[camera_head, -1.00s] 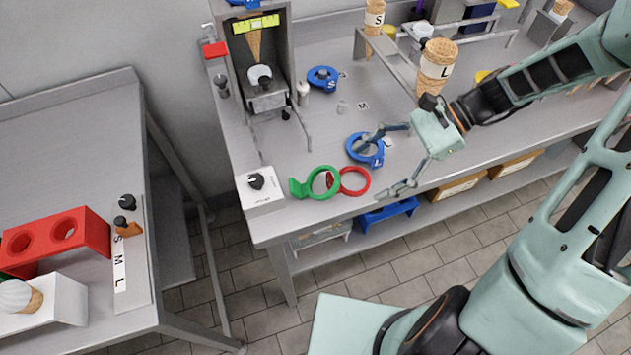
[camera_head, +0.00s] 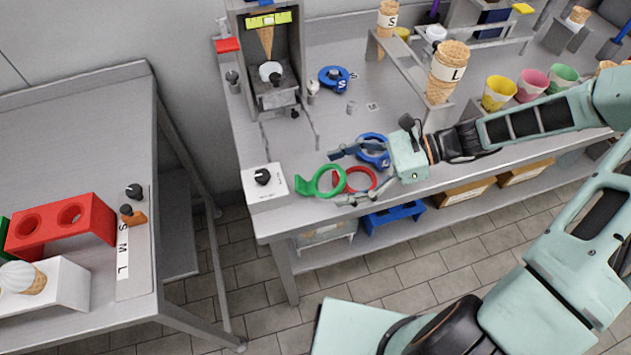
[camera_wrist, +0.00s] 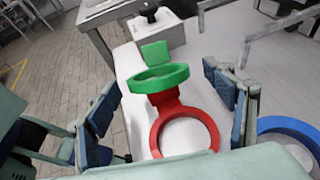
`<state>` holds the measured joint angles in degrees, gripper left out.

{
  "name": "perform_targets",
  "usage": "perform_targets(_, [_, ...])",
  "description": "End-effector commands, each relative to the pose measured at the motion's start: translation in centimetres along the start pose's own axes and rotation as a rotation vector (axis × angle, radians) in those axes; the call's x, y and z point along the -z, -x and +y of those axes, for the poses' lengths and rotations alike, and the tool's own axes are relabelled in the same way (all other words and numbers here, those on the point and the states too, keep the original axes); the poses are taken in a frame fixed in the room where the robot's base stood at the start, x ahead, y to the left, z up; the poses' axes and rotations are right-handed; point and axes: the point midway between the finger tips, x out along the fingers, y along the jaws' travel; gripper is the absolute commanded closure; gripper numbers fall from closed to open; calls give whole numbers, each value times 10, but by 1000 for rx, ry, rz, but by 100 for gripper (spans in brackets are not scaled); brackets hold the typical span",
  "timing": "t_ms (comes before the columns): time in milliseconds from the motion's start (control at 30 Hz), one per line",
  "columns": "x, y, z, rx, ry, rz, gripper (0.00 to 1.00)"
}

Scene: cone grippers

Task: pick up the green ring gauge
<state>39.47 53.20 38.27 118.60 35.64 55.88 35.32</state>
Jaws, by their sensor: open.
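The green ring gauge (camera_head: 318,183) lies near the front left corner of the middle counter, its flat handle tab to the left. It also shows in the wrist view (camera_wrist: 157,78), ahead between my fingers, overlapping the handle of the red ring gauge (camera_wrist: 183,117). The red ring (camera_head: 366,171) lies right beside it in the head view. My gripper (camera_head: 334,175) is open and empty, its two fingers spread to either side over the red ring area. In the wrist view the fingers (camera_wrist: 166,115) flank the red ring, with the green one farther off. Exact height above the counter is unclear.
A blue ring gauge (camera_head: 385,160) lies right of the red one, close to a finger. A white box with a black knob (camera_head: 264,184) stands left of the green ring. The counter's front edge is close by. Clear counter lies behind the rings.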

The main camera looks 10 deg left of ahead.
Motion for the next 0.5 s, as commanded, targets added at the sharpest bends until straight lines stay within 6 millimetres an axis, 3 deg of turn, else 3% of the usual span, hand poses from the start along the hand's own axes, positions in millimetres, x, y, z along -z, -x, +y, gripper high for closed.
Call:
perform_targets(200, [-2,-31,3,-2,0,-3,24])
perform_targets(500, [-2,-37,2,1,0,0,24])
